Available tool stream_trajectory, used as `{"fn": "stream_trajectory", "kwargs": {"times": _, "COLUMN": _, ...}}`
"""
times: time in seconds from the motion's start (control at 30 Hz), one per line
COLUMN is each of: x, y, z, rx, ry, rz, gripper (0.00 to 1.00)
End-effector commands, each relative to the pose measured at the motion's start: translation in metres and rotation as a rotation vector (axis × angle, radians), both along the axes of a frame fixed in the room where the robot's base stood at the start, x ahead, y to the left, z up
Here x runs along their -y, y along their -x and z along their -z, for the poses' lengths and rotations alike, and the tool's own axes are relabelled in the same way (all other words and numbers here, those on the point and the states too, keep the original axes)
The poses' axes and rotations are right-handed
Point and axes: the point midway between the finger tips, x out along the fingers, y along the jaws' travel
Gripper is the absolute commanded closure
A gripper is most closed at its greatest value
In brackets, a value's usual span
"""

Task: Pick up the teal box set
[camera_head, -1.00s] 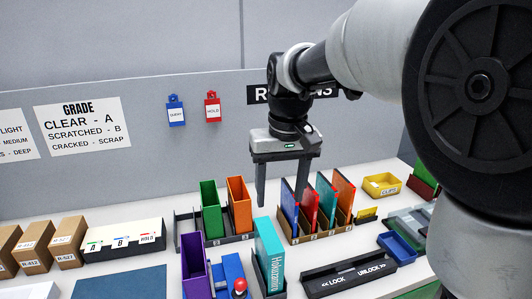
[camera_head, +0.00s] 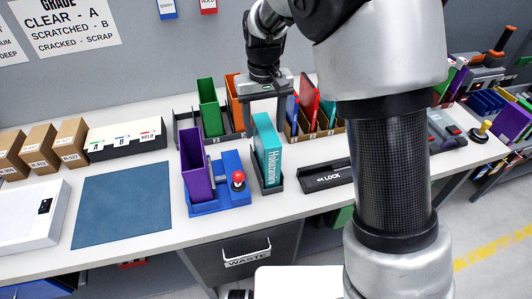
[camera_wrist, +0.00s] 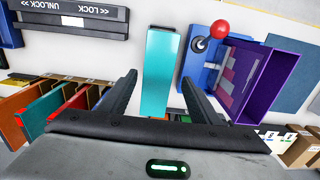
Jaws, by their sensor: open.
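The teal box set (camera_head: 267,150) stands upright in a small dark holder (camera_head: 266,188) on the bench, its lettered spine facing the front. In the wrist view the teal box set (camera_wrist: 159,75) lies ahead of my gripper (camera_wrist: 160,78), roughly between the lines of the two dark fingers. My gripper also shows in the head view (camera_head: 265,119), just behind and above the box set. The fingers are open, with nothing held. The far side of the box set is hidden in the head view.
A blue fixture with a red-knobbed joystick (camera_head: 238,180) and a purple open case (camera_head: 196,163) stand close at left. A black lock bar (camera_head: 325,177) lies at right. Green (camera_head: 210,105) and orange cases stand behind. A blue mat (camera_head: 122,205) lies flat at left.

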Motion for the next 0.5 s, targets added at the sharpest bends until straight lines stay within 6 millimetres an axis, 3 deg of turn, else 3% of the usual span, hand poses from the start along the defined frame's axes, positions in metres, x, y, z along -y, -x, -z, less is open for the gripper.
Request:
{"fn": "stream_trajectory", "kwargs": {"times": 0.17, "x": 0.001, "y": 0.001, "z": 0.011, "rx": -0.002, "ry": 0.001, "rz": 0.001, "gripper": 0.43}}
{"fn": "stream_trajectory", "kwargs": {"times": 0.5, "x": 0.005, "y": 0.000, "z": 0.056, "rx": -0.001, "ry": 0.000, "rz": 0.000, "gripper": 0.43}}
